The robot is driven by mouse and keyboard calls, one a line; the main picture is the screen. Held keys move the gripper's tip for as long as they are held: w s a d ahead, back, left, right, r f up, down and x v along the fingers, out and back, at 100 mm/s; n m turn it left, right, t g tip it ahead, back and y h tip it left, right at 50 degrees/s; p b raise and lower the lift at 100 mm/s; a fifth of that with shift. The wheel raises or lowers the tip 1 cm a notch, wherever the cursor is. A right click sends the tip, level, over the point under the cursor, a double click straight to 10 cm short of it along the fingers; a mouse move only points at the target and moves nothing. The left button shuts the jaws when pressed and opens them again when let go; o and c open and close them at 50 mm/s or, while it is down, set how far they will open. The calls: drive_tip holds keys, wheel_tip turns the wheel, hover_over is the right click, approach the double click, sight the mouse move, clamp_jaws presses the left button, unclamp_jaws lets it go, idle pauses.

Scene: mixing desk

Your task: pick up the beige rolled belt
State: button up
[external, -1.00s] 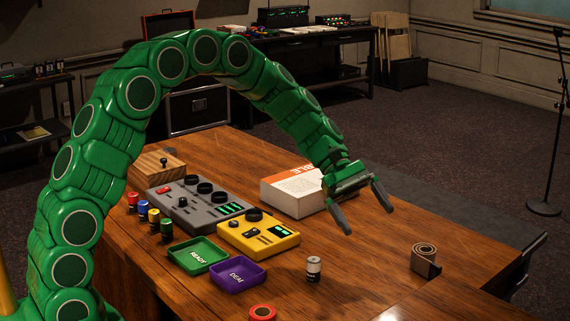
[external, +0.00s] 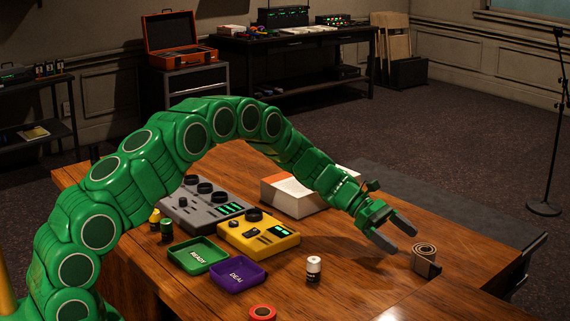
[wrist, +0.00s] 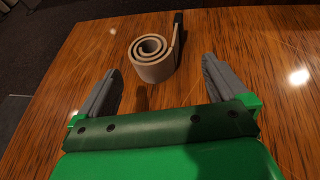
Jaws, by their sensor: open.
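The beige rolled belt (external: 423,257) stands on its edge near the right side of the wooden desk, its spiral facing up. In the wrist view the belt (wrist: 153,66) lies ahead of my gripper (wrist: 160,80), roughly centred between the two grey fingers and slightly beyond their tips. A dark end of the belt sticks out at its upper right. In the external view my gripper (external: 402,236) is open and empty, just left of the belt and a little above the desk. The fingers do not appear to touch the belt.
A white-and-black cylinder (external: 313,269) and a red tape roll (external: 263,313) stand left of the belt. Green (external: 198,255) and purple (external: 238,273) trays, a yellow device (external: 258,233), a grey mixer (external: 203,203) and a thick book (external: 295,194) lie farther left. The desk (external: 365,285) around the belt is clear.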

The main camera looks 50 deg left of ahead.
sight(416, 248)
drive_tip(key=shift+w+x, duration=0.2)
drive_tip(key=shift+x, duration=3.75)
drive_tip(key=c, duration=0.8)
drive_tip(key=shift+r, duration=0.15)
